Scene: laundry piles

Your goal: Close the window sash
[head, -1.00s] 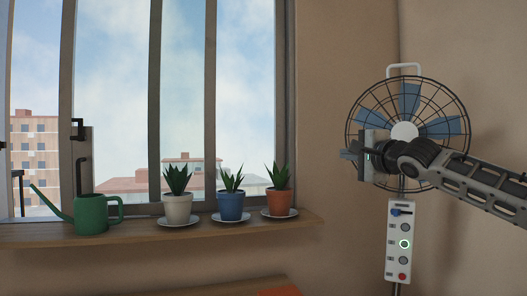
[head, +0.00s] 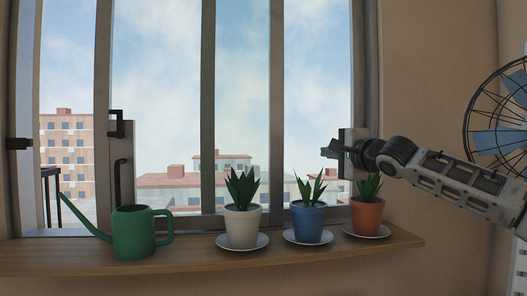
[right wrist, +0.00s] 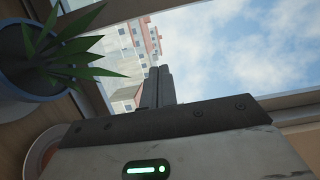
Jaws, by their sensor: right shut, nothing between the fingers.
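The window sash (head: 121,150) is a grey-framed sliding pane with a black handle (head: 120,182) and a black catch (head: 115,120) on its left upright. Left of it a gap appears open toward the left jamb (head: 21,190), which carries a dark latch piece (head: 18,143). My right gripper (head: 330,150) is shut and empty, in front of the window's right part, above the blue and orange pots and well right of the handle. In the right wrist view its closed fingers (right wrist: 158,88) point at the window. My left gripper is not in view.
On the wooden sill (head: 60,257) stand a green watering can (head: 135,232), a white potted plant (head: 242,226), a blue one (head: 308,222) and an orange one (head: 367,215), on saucers. The blue pot (right wrist: 20,60) is close in the wrist view. A fan (head: 500,120) stands right.

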